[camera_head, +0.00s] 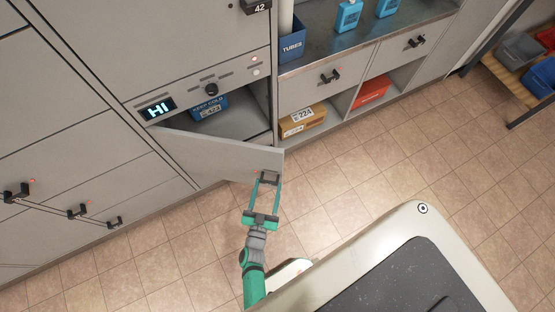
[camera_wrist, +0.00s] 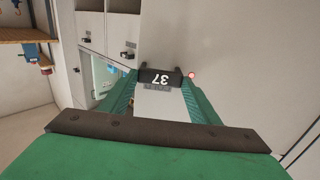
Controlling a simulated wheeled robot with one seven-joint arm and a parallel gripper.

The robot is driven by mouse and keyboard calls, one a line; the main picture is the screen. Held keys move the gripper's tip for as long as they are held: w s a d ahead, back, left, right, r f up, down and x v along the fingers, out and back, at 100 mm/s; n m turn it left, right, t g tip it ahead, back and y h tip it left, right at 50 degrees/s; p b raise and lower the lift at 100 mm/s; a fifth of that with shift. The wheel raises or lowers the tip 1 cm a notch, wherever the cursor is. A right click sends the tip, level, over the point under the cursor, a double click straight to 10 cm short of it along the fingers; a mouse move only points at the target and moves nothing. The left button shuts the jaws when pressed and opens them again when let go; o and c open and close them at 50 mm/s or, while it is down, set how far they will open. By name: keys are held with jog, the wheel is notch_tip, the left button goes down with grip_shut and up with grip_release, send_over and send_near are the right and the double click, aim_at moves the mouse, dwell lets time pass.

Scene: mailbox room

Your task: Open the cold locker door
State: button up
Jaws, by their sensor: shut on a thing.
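Inside the opening a blue "KEEP COLD" box (camera_head: 210,107) is visible. My gripper (camera_head: 266,180) is at the free edge of the door, its green fingers around the dark handle. In the wrist view the handle (camera_wrist: 160,76) bears the number 37, upside down, and sits between my fingertips. My gripper is shut on this handle. Part of the locker's interior is hidden behind the door.
To the right are drawers with black handles (camera_head: 330,76) and open shelves holding an orange-brown box (camera_head: 303,119) and a red box (camera_head: 372,92). More lockers with black handles (camera_head: 77,211) are at the left. The tiled floor (camera_head: 360,165) is clear around the door.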

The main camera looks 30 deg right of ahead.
jog(key=s+a+m+g+h, duration=0.2)
jog(key=s+a+m+g, duration=0.1)
jog(key=a, duration=1)
jog(key=s+a+m+g+h, duration=0.3)
jog(key=a+g, duration=0.4)
jog(key=a, duration=0.6)
jog(key=shift+s+a+m, duration=0.3)
jog(key=shift+s+m, duration=0.4)
jog(key=shift+s, duration=0.7)
jog(key=o, duration=1.5)
jog(key=shift+s+a, duration=0.3)
jog(key=shift+a, duration=1.5)
jog(key=shift+s+a, duration=0.25)
jog(key=shift+a, duration=1.5)
jog(key=shift+s+a, duration=0.3)
jog(key=shift+a, duration=1.5)
